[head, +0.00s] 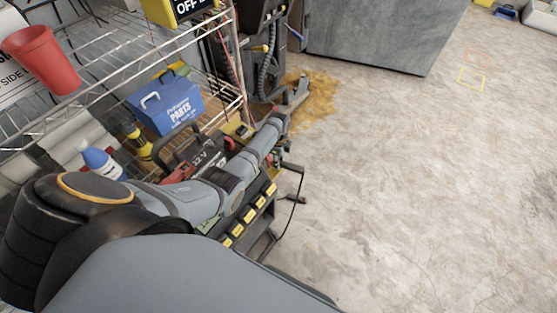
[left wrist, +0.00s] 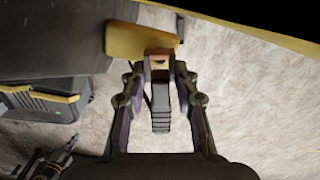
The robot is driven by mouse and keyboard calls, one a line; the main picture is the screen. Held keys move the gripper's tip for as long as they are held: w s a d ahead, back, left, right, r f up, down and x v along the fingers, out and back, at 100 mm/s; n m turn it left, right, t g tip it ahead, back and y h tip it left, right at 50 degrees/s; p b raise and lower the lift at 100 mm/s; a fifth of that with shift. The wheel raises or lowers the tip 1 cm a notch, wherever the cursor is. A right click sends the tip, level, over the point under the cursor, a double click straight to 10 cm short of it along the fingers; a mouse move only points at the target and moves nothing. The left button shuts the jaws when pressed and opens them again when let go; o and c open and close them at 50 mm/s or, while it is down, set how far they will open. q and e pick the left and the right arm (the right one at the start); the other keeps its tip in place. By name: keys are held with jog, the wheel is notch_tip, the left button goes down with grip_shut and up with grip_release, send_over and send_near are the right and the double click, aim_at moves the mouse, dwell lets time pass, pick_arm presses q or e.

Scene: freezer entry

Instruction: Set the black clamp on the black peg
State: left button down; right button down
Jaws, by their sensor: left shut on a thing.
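My left gripper (left wrist: 161,76) is shut on the black clamp (left wrist: 160,115); the clamp's dark ribbed handle shows between the fingers in the left wrist view. A small orange-brown part sits at the fingertips, and a yellow piece (left wrist: 130,41) is just beyond them. I cannot tell whether the clamp touches it. A thin black cable (head: 296,203) hangs there. I cannot make out the black peg. My right gripper is not in view.
A 12 V unit (head: 201,160) stands behind my arm. A blue parts box (head: 166,108) and a red cup (head: 42,58) are on the wire rack.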

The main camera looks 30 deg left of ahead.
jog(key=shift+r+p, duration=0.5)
jog(key=shift+p, duration=0.05)
dwell(1.7)
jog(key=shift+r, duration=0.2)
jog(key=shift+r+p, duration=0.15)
jog(key=shift+p, duration=0.2)
dwell(1.9)
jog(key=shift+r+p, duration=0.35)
dwell(2.1)
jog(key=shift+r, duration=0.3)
